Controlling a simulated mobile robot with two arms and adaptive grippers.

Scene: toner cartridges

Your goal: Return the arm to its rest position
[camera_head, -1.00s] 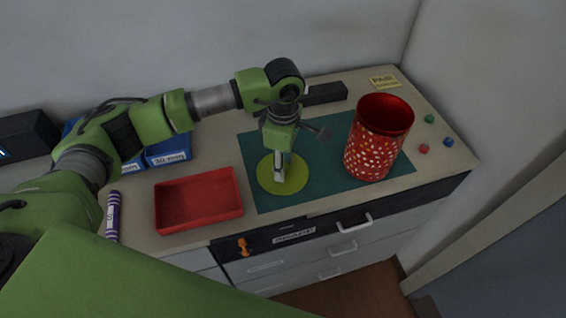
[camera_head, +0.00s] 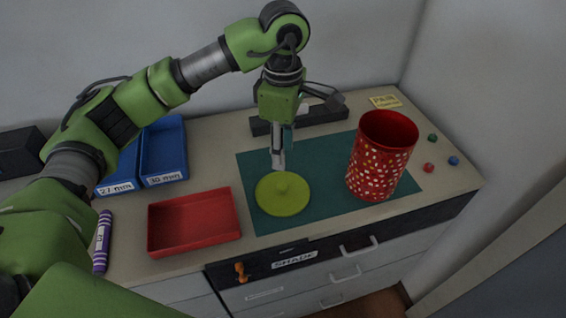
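My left arm comes in from the left, and its gripper (camera_head: 279,163) points straight down above the teal mat (camera_head: 315,205). The fingertips are above the far part of a round yellow-green lid (camera_head: 283,195) with a small knob, apart from the knob. Nothing shows between the fingers, which look close together, but their gap is too small to tell. The lid lies flat on the mat. A red patterned bin (camera_head: 380,155) stands upright and open on the right part of the mat. My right gripper is not in view.
A red tray (camera_head: 194,247) is left of the mat. Blue bins (camera_head: 164,178) labelled 27 mm and 30 mm stand behind it. A purple marker (camera_head: 102,241) lies at the left. A black bar (camera_head: 318,117) is at the back; small coloured pieces (camera_head: 429,167) lie at the right.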

